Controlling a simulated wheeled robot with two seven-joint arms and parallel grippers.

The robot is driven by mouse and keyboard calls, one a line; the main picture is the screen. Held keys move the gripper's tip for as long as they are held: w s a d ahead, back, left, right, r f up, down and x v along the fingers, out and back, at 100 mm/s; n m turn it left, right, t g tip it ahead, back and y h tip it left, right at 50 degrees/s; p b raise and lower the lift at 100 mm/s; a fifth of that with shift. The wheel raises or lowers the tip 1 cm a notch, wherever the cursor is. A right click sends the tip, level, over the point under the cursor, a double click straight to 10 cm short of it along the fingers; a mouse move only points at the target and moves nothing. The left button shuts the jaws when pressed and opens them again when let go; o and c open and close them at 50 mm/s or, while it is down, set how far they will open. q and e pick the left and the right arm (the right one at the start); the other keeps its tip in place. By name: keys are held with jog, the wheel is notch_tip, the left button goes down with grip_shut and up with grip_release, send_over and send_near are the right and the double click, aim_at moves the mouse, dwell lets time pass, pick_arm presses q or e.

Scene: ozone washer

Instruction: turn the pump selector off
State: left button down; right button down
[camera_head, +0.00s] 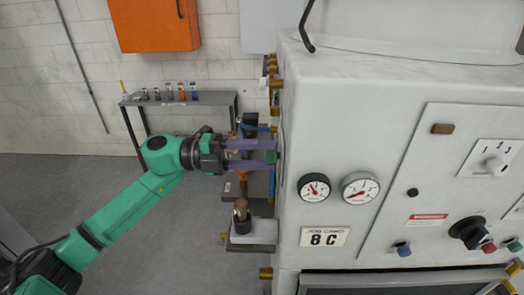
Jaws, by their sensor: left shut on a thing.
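My left gripper (271,155) reaches in from the left, its purple fingers pointing right at the left side face of the large white machine (340,115). It is shut on a small, dark green part (270,157) at that face, mostly hidden between the fingers. I cannot tell for certain whether this part is the pump selector. On the front panel are a large black rotary knob (468,232) and a white switch plate (491,160) with a pale knob. My right gripper is not in view.
Two round gauges (360,188) sit on the front panel. A small shelf holding a dark cylinder (241,214) juts from the machine's side below my gripper. A grey table (180,99) with small bottles stands against the wall. The floor at left is clear.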

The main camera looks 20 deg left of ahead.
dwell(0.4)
pick_arm(q)
jog(key=shift+c, duration=1.9)
grip_release()
jog(key=b+v, duration=0.5)
jog(key=v, duration=0.9)
jog(key=shift+a, duration=0.3)
